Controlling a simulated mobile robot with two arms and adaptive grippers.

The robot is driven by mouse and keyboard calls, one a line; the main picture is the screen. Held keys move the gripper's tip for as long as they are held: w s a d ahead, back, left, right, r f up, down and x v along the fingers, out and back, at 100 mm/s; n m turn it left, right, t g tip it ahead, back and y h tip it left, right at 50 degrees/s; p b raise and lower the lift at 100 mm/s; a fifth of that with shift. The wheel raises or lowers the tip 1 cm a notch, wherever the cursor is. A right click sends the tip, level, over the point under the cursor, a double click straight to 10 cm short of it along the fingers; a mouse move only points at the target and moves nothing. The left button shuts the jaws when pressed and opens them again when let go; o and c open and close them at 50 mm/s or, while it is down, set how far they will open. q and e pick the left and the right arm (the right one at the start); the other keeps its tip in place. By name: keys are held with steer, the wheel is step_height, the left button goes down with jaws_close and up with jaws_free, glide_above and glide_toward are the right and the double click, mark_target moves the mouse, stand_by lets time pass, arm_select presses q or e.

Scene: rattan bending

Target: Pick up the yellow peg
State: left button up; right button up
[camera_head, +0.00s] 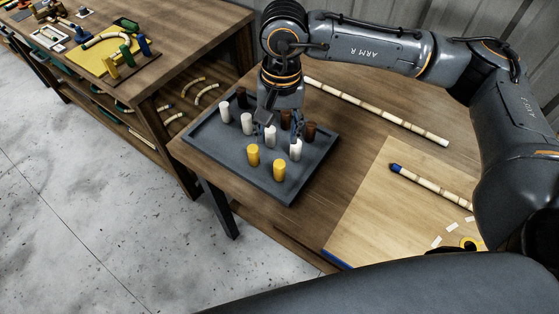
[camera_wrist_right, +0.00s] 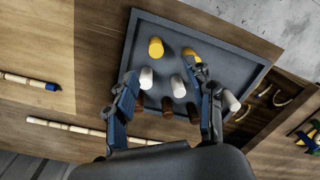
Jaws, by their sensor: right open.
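Two yellow pegs stand upright at the near side of a dark grey tray (camera_head: 225,160): one on the left (camera_head: 253,155) and one on the right (camera_head: 279,170). In the right wrist view, one yellow peg (camera_wrist_right: 156,47) is fully clear, and the other yellow peg (camera_wrist_right: 190,55) is partly hidden by a fingertip. My right gripper (camera_head: 281,124) is open above the tray's pegs, pointing down. In the right wrist view its fingers (camera_wrist_right: 161,78) are spread, with a white peg (camera_wrist_right: 147,78) showing between them. It holds nothing. My left gripper is not in view.
Several white pegs (camera_head: 247,123) and brown pegs (camera_head: 310,132) stand close around my right gripper. A long rattan pole (camera_head: 380,112) lies behind the tray. A light board (camera_head: 375,215) with a blue-tipped pole (camera_head: 430,184) lies to the right. A shelf table (camera_head: 180,65) stands at left.

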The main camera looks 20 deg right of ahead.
mark_target(279, 164)
steer(key=shift+h, duration=0.4)
steer(key=f, duration=0.2)
steer(key=d+f+p, duration=0.1)
steer(key=f, duration=0.2)
steer(key=f+p, duration=0.1)
steer(key=f, duration=0.1)
steer(key=shift+w+d+f, duration=0.2)
steer(key=shift+f, duration=0.15)
steer(key=f+p, duration=0.2)
steer(key=f, duration=0.1)
steer(key=f+p, duration=0.1)
steer(key=shift+s+a+f, duration=0.1)
steer(key=shift+a+f, duration=0.25)
steer(key=shift+a, duration=0.05)
steer(key=shift+f, duration=0.45)
steer(key=shift+c, duration=0.2)
steer(key=c, duration=1)
